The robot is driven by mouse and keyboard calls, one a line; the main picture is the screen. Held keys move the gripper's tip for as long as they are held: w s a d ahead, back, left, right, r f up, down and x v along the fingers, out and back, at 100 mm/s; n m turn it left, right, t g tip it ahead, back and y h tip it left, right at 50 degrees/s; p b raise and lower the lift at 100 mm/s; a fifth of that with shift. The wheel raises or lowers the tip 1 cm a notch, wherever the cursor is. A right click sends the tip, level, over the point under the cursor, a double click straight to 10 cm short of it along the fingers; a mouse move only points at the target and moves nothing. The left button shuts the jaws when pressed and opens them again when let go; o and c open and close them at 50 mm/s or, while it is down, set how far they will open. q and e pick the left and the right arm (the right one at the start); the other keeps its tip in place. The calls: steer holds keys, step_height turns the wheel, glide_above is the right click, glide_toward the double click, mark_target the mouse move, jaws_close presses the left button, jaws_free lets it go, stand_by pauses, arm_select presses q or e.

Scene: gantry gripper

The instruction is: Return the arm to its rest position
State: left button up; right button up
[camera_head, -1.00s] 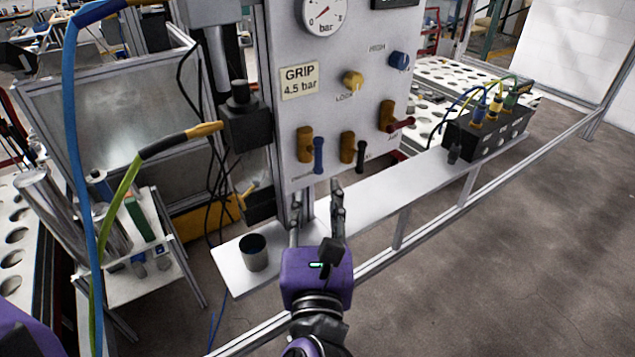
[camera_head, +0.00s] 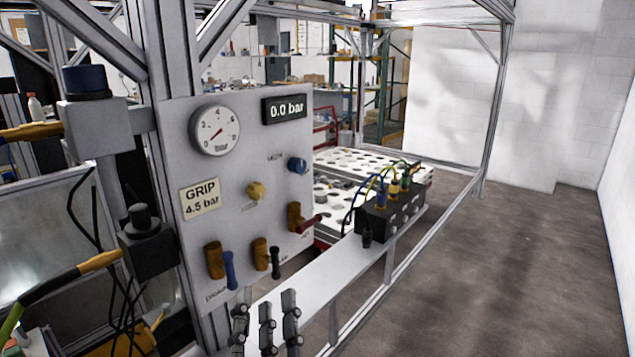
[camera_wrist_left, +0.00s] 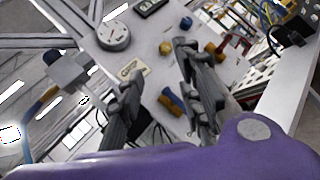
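My left gripper (camera_head: 265,312) shows at the bottom of the head view, with only its dark grey fingers in the picture. They point upward in front of the shelf, below the valve panel (camera_head: 222,165). In the left wrist view its fingers (camera_wrist_left: 158,75) stand spread apart with nothing between them, so it is open and empty. The purple gripper body (camera_wrist_left: 130,163) fills the bottom of that view. The panel's levers, blue (camera_head: 229,270), black (camera_head: 275,262) and red (camera_head: 310,224), are apart from the fingers in the head view. My right gripper is not in view.
The panel carries a dial gauge (camera_head: 215,130) and a display (camera_head: 284,109) reading 0.0 bar. A black connector box (camera_head: 390,216) with cables sits on the narrow shelf (camera_head: 325,268). Frame posts stand at left. The floor (camera_head: 500,270) at right is clear.

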arm_select(q)
steer(key=d+f+m+g+h, duration=0.4)
steer(key=f+m+h, duration=0.7)
steer(key=m, duration=0.9)
steer(key=s+a+f+m+g+y+p, duration=0.1)
steer(key=s+a+f+m+g+y, duration=0.2)
steer(key=f, duration=0.7)
steer(key=s+f+m+g+y+p, duration=0.1)
steer(key=s+f+m+g, duration=0.2)
steer(key=f, duration=0.7)
steer(key=s+a+f+m+g+y, duration=0.1)
steer(key=s+a+f+g, duration=0.1)
steer(key=s+a+f, duration=0.4)
steer(key=s+a+f+m+g+y, duration=0.2)
steer(key=s+a+f, duration=0.4)
steer(key=s+f, duration=0.2)
steer(key=s+p, duration=0.1)
steer(key=s, duration=0.1)
steer(key=shift+s+m, duration=0.3)
steer(key=shift+s, duration=0.05)
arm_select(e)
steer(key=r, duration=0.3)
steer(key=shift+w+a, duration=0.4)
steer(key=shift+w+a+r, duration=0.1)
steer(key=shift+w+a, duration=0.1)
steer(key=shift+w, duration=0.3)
